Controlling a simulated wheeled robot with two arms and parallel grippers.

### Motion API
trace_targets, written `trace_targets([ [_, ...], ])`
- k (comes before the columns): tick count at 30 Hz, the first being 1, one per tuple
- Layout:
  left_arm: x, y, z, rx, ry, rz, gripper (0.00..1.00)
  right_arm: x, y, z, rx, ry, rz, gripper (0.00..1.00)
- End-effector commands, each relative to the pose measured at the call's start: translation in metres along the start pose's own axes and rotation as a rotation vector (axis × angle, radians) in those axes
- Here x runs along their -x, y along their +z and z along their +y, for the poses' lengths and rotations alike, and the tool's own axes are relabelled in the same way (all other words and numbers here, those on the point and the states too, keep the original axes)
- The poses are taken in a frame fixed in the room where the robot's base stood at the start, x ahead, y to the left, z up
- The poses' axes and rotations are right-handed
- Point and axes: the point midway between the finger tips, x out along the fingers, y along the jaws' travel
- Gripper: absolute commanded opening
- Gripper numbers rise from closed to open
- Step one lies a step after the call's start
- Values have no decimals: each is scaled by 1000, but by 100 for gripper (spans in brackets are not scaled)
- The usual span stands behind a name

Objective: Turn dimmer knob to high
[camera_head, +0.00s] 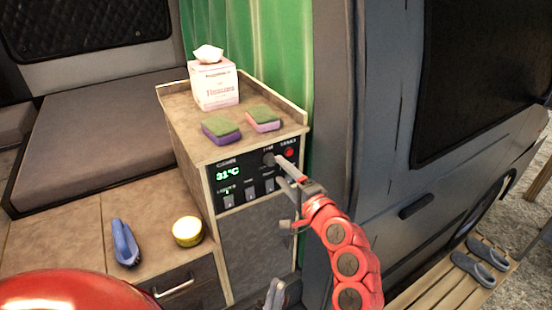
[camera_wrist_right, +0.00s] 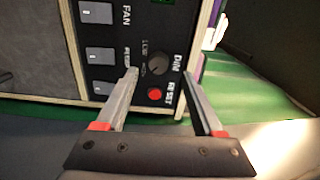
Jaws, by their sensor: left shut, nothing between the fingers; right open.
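The dimmer knob (camera_head: 268,159) is a small dark round knob on the black control panel (camera_head: 234,196) of the cabinet. In the right wrist view the knob (camera_wrist_right: 158,64) sits under the lettering DIM, with its pointer mark hard to read. My right gripper (camera_head: 277,169) is open at the panel. In its wrist view the fingertips (camera_wrist_right: 160,72) lie on either side of the knob, with gaps; whether either touches the panel I cannot tell. My left gripper (camera_head: 275,294) is shut and empty, low in front of the cabinet, partly cut off by the lower edge.
A red RESET button (camera_wrist_right: 155,95) is close beside the knob, and several rocker switches (camera_wrist_right: 97,55) are nearby. A tissue box (camera_head: 214,84) and two sponges (camera_head: 221,130) stand on the cabinet. A blue brush (camera_head: 125,243) and a yellow tin (camera_head: 187,231) are on the lower counter.

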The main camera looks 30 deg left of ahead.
Motion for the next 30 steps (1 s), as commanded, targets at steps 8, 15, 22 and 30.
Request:
trace_targets([
  [8, -14, -2, -1, 0, 0, 0, 0, -32, 0, -1, 2, 2, -2, 69],
  [15, -15, -2, -1, 0, 0, 0, 0, -40, -1, 0, 1, 0, 2, 69],
  [22, -15, -3, -1, 0, 0, 0, 0, -40, -1, 0, 1, 0, 2, 66],
  [30, -15, -2, -1, 0, 0, 0, 0, -39, -1, 0, 1, -1, 2, 17],
])
